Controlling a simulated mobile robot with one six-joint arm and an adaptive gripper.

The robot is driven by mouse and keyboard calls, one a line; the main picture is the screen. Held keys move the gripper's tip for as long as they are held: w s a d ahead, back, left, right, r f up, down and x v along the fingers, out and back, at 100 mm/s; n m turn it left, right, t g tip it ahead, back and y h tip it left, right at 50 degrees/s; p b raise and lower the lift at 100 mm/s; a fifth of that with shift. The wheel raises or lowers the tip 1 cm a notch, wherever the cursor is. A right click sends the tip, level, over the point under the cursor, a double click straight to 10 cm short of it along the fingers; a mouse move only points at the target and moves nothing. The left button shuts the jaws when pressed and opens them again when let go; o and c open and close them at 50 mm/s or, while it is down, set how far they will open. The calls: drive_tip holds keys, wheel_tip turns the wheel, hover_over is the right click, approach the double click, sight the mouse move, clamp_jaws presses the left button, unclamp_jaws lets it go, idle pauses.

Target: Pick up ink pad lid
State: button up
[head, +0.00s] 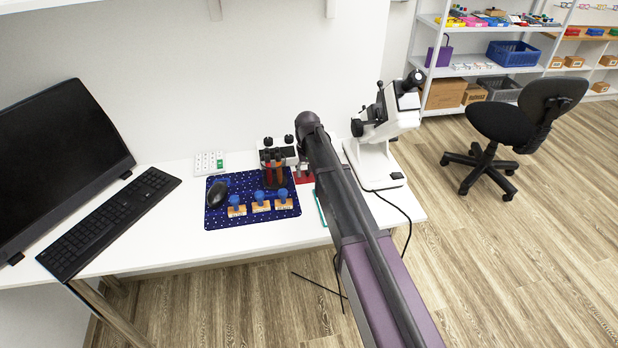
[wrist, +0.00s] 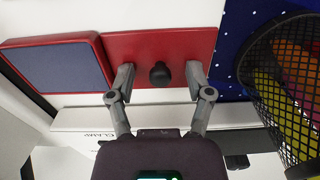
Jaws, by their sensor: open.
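The ink pad lid (wrist: 135,45) is a flat red plate with a round black knob (wrist: 160,74) in the wrist view. To its left lies the ink pad (wrist: 58,65), a grey-blue pad in a red frame. My gripper (wrist: 160,71) is open, with one finger on each side of the knob and gaps to both. The fingers are over the lid; I cannot tell if they touch it. In the head view a small red piece (head: 304,178) shows beside my arm, which hides the rest and most of my gripper.
A black mesh cup (wrist: 268,75) with coloured contents stands close on the right, on a dark blue dotted mat (wrist: 232,50). In the head view, blue-handled stamps (head: 260,200) and a black mouse (head: 217,194) are on the mat. A white microscope (head: 375,155) stands right of my arm.

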idle(0.3)
clamp_jaws()
drive_tip(key=shift+r, duration=0.15)
idle(0.3)
wheel_tip(320, 180, up, 3)
drive_tip(key=p, duration=0.3)
drive_tip(key=shift+r, duration=0.1)
drive_tip(key=s+d, duration=0.1)
drive_tip(key=s, duration=0.4)
drive_tip(key=s+d+r+p, duration=0.1)
drive_tip(key=s, duration=0.4)
drive_tip(key=s+d+p, duration=0.1)
drive_tip(key=s+d, duration=0.1)
drive_tip(key=s, duration=0.3)
drive_tip(key=shift+s+r, duration=0.25)
drive_tip(key=shift+w, duration=0.15)
